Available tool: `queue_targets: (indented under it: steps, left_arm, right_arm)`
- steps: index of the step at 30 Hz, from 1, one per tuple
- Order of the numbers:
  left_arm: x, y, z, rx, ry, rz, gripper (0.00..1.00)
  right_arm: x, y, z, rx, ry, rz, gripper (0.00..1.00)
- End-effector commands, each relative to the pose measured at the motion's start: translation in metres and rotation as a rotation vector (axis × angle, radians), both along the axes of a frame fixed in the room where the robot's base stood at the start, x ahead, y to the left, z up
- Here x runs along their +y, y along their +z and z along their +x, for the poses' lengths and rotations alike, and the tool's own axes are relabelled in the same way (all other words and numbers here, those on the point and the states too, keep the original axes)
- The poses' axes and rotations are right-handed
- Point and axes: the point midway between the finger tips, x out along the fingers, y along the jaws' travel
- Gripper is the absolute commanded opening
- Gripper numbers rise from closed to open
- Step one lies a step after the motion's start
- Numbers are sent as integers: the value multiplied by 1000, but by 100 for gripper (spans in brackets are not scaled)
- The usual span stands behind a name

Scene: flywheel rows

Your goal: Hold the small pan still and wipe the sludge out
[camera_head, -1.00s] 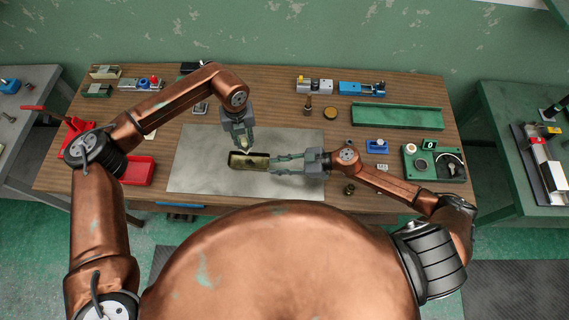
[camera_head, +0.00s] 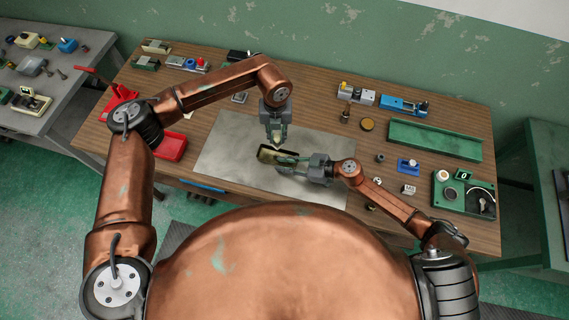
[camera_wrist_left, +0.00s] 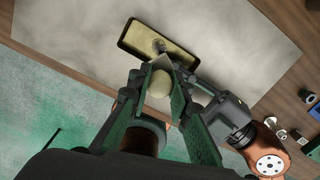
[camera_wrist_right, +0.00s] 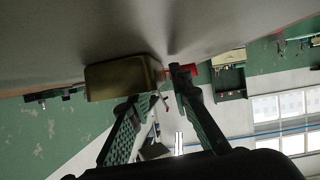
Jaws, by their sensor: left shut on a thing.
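The small pan (camera_head: 265,155), a shallow oblong tray with a dark rim and a yellow-brown inside, sits on the grey mat (camera_head: 225,145). It also shows in the left wrist view (camera_wrist_left: 136,38). My left gripper (camera_head: 277,138) points down over the pan, shut on a tool with a rounded cream handle (camera_wrist_left: 160,86); a pale flat part of it reaches toward the pan. My right gripper (camera_head: 287,160) is at the pan's right end. In the right wrist view its fingers (camera_wrist_right: 160,85) are apart beside the pan's end (camera_wrist_right: 120,78); whether they touch its wall is unclear.
A red bin (camera_head: 170,146) stands left of the mat. A green tray (camera_head: 433,139) and a green box with a dial (camera_head: 464,194) lie to the right. Small fixtures line the back edge. The mat's left part is clear.

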Motion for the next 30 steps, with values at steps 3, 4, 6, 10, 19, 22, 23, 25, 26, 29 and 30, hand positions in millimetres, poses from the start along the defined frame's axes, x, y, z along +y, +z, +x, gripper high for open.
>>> queue_targets:
  steps: [3,4,6,10,19,22,23,25,26,29,30]
  left_arm:
    - [0,0,0,0,0,0,0]
    - [0,0,0,0,0,0,0]
    - [0,0,0,0,0,0,0]
    - [0,0,0,0,0,0,0]
    - [0,0,0,0,0,0,0]
    - [0,0,0,0,0,0,0]
    - [0,0,0,0,0,0,0]
    - [0,0,0,0,0,0,0]
    - [0,0,0,0,0,0,0]
    - [0,0,0,0,0,0,0]
    - [0,0,0,0,0,0,0]
  right_arm:
    - [0,0,0,0,0,0,9]
    - [0,0,0,0,0,0,7]
    - [0,0,0,0,0,0,2]
    - [0,0,0,0,0,0,0]
    - [-1,0,0,1,0,0,0]
    - [-1,0,0,0,-1,0,0]
    - [-1,0,0,0,-1,0,0]
    - [-1,0,0,0,-1,0,0]
    - [-1,0,0,0,-1,0,0]
    - [-1,0,0,0,-1,0,0]
    - [-1,0,0,0,-1,0,0]
